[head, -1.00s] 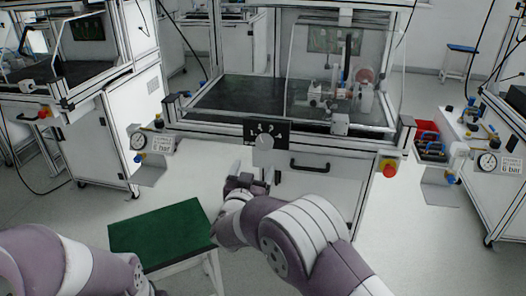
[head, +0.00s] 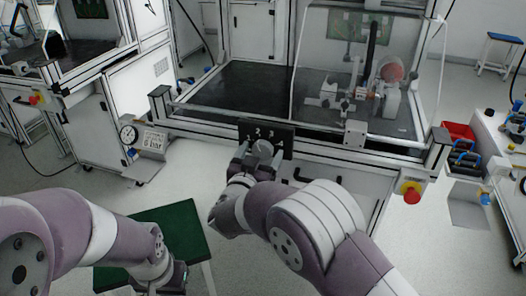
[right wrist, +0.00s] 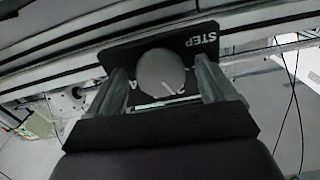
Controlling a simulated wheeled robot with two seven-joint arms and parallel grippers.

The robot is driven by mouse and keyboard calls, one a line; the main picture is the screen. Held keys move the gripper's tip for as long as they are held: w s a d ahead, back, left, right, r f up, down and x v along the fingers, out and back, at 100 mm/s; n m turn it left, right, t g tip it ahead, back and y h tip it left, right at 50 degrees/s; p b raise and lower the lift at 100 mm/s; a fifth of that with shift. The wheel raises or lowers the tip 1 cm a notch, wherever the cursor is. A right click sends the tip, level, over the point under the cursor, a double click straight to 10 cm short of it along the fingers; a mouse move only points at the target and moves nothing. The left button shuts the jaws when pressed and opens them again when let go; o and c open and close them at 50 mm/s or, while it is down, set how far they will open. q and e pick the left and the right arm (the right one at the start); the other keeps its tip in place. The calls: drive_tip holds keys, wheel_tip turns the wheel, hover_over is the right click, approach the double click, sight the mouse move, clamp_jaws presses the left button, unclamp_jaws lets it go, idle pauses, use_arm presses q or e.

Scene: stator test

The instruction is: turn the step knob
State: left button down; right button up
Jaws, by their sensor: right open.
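The step knob is a round grey dial (head: 263,149) on a black plate (head: 281,134) with white numbers, fixed to the front of the test bench. In the right wrist view the knob (right wrist: 160,72) has a white pointer line, and the plate (right wrist: 203,38) reads STEP. My right gripper (head: 259,157) is at the knob. In the right wrist view its two fingers (right wrist: 164,82) are open, one on each side of the knob, with gaps showing. Contact is not visible. My left arm is at the lower left; its gripper (head: 165,280) is low in the picture, and its fingers are not clear.
A black handle (head: 305,178) and a red emergency button (head: 411,194) are on the bench front, right of the knob. A green-topped stool (head: 185,222) stands below left. A gauge (head: 129,134) sits at the left. A clear guard covers the fixture (head: 345,95).

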drive_tip(key=c, duration=1.1)
drive_tip(key=shift+o, duration=0.2)
drive_tip(key=shift+m, duration=0.3)
drive_tip(key=m+b, duration=0.2)
drive_tip(key=m, duration=0.2)
drive_tip(key=shift+f, duration=0.15)
drive_tip(key=shift+m+b, duration=1.35)
drive_tip(key=shift+m, duration=0.75)
